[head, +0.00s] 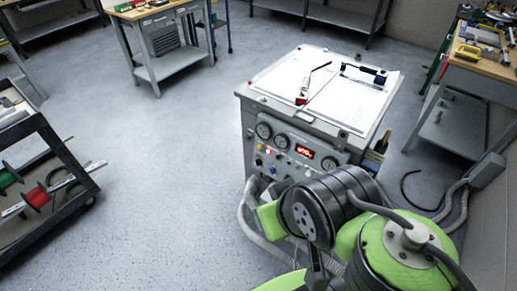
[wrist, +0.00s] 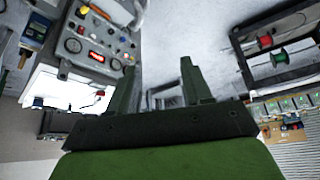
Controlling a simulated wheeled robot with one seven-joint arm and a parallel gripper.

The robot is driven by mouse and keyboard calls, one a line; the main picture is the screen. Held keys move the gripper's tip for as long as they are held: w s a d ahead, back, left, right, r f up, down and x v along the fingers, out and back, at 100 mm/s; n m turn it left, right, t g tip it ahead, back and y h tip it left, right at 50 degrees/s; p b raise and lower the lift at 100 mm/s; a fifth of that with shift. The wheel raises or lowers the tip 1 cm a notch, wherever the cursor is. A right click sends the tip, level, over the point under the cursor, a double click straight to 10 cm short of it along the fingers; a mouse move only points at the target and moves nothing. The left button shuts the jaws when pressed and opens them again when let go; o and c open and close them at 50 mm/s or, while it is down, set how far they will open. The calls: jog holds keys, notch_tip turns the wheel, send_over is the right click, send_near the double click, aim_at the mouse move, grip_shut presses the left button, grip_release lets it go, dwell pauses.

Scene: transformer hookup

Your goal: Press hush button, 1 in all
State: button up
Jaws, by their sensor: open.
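A grey test cabinet (head: 246,120) stands right of centre in the head view. Its sloped front panel (head: 294,147) carries round gauges, a lit red display (head: 304,151) and several small coloured knobs or buttons, too small to tell which is the hush button. The panel lies beyond and left of the fingers, not touched.
Papers and probe-like tools lie on the cabinet top (head: 328,85). A dark cart (head: 62,150) with wire spools stands at left. Workbenches (head: 150,12) stand at the back and right (head: 485,68). Thick grey conduit (head: 455,195) runs at right. The floor at left-centre is clear.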

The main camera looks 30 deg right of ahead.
grip_shut()
dwell(1.4)
